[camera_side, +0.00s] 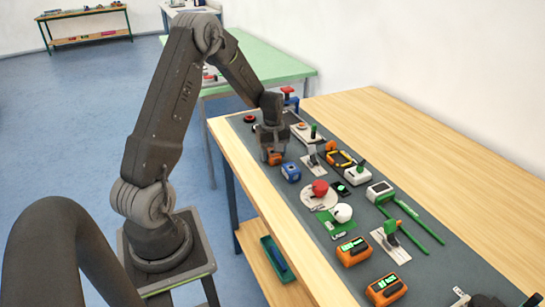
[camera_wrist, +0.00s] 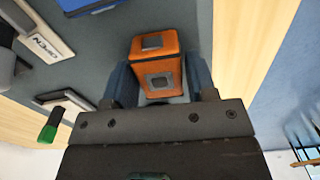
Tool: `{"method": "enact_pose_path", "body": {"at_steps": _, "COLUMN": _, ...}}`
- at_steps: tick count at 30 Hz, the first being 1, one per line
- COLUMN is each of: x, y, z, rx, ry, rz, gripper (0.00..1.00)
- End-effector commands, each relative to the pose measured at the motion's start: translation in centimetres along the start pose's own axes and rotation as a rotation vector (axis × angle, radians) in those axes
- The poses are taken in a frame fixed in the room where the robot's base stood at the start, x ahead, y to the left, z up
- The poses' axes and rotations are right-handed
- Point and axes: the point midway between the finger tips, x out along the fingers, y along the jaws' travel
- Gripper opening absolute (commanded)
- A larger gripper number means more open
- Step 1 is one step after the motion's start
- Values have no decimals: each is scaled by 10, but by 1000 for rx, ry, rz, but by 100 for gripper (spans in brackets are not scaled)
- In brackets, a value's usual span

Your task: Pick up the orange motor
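The orange motor (camera_wrist: 158,60) is a small box with grey plates on its faces; in the wrist view it sits between the two fingers of my gripper (camera_wrist: 158,78). The fingers flank it closely on both sides, and I cannot tell whether they press on it. In the side view my gripper (camera_side: 270,150) points down at the near-left edge of the grey mat. Part of the orange motor (camera_side: 275,159) shows low at the fingers, at about mat level; the rest is hidden by my gripper.
A blue motor-like block (camera_side: 291,172) stands close by to the right. Two orange boxes (camera_side: 353,251) (camera_side: 386,289) stand at the near end. Bare wood (camera_side: 410,130) runs behind the mat.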

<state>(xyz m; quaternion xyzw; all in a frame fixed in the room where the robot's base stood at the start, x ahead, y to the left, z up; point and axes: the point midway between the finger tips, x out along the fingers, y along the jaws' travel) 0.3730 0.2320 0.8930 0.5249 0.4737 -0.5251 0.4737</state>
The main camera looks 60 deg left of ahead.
Motion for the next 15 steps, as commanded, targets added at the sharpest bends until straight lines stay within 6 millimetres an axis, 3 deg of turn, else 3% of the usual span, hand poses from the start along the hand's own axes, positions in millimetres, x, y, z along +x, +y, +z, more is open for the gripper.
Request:
{"method": "enact_pose_path", "body": {"at_steps": 9, "x": 0, "y": 0, "z": 0, "rx": 0, "ry": 0, "rz": 0, "gripper": 22}}
{"method": "enact_pose_path", "body": {"at_steps": 15, "x": -2, "y": 0, "z": 0, "rx": 0, "ry": 1, "rz": 2, "gripper": 22}}
